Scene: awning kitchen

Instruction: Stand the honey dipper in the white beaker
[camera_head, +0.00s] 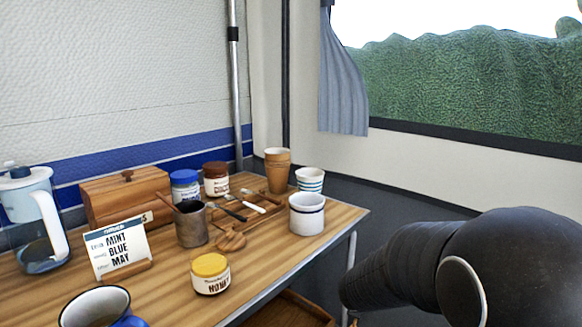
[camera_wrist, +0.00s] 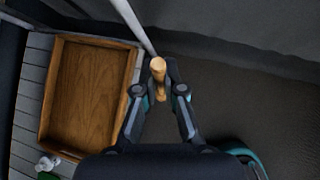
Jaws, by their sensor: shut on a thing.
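In the wrist view my gripper (camera_wrist: 158,90) is shut on a light wooden, rounded stick, the honey dipper (camera_wrist: 158,66), which is seen nearly end-on, its far part hidden. In the head view the gripper and dipper are not visible; only my dark arm shows at right. The white beaker (camera_head: 307,215), a white cup with a dark rim band, stands upright on the table's right part in the head view, apart from my arm. The beaker is not in the wrist view.
The wooden table (camera_head: 163,297) also holds a honey jar (camera_head: 211,280), a metal mug (camera_head: 192,228) with a wooden stick, a striped cup (camera_head: 310,180), tan cups (camera_head: 278,170) and a sign (camera_head: 120,250). A wooden tray (camera_wrist: 88,95) lies below my gripper's left.

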